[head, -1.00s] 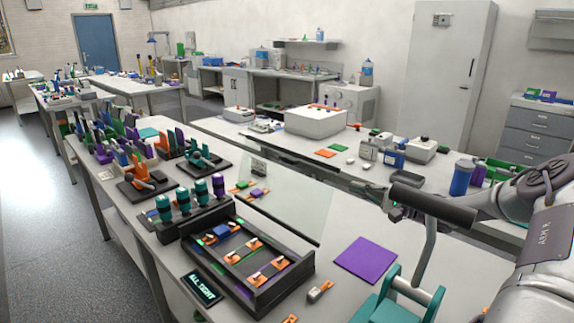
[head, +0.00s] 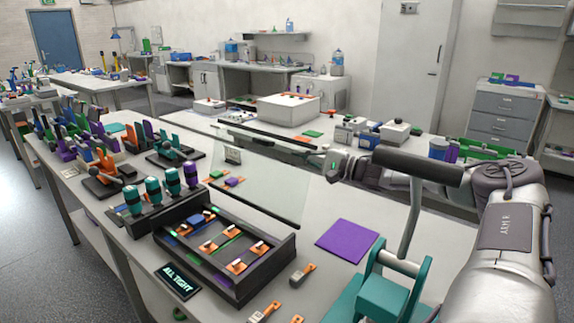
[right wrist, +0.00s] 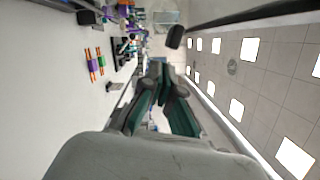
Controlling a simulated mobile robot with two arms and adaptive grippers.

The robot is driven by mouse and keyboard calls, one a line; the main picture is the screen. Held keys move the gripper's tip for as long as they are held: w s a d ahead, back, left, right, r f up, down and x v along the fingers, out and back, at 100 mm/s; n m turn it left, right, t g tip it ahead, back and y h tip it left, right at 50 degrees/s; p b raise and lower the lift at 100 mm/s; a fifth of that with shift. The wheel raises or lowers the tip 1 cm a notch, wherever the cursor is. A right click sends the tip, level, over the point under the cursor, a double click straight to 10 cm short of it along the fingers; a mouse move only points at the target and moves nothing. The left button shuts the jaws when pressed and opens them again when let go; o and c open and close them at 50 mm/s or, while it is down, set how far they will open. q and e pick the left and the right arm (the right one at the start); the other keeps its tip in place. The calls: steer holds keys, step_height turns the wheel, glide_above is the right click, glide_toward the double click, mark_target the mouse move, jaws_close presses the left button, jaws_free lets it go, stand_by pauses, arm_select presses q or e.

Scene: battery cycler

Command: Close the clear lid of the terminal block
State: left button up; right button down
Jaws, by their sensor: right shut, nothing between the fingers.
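The terminal block (head: 262,283) is a black tray with orange levers inside, in the middle front of the head view. Its clear lid (head: 262,185) stands open and tilted up behind the tray, with a dark top edge. My right gripper (head: 332,164) is just right of the lid's upper right corner; I cannot tell if it touches the lid. In the right wrist view its teal-padded fingers (right wrist: 160,76) are shut with nothing between them. My left gripper is not in view.
A teal lever device (head: 384,296) with a black grip (head: 417,165) stands at the front right, partly overlapping my right arm. A purple mat (head: 347,241) lies right of the block. A display (head: 178,281) reads "ALL TIGHT". Teal and purple handled tools (head: 152,192) stand behind left.

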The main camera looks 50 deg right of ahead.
mark_target(290, 152)
steer(key=a, duration=0.1)
steer(key=a+r+p, duration=0.1)
steer(key=w+a+p, duration=0.1)
steer(key=shift+a+r, duration=0.15)
steer(key=shift+r, duration=0.15)
steer(key=shift+a+f+p, duration=0.1)
steer(key=shift+a+p, duration=0.4)
steer(key=shift+a, duration=0.05)
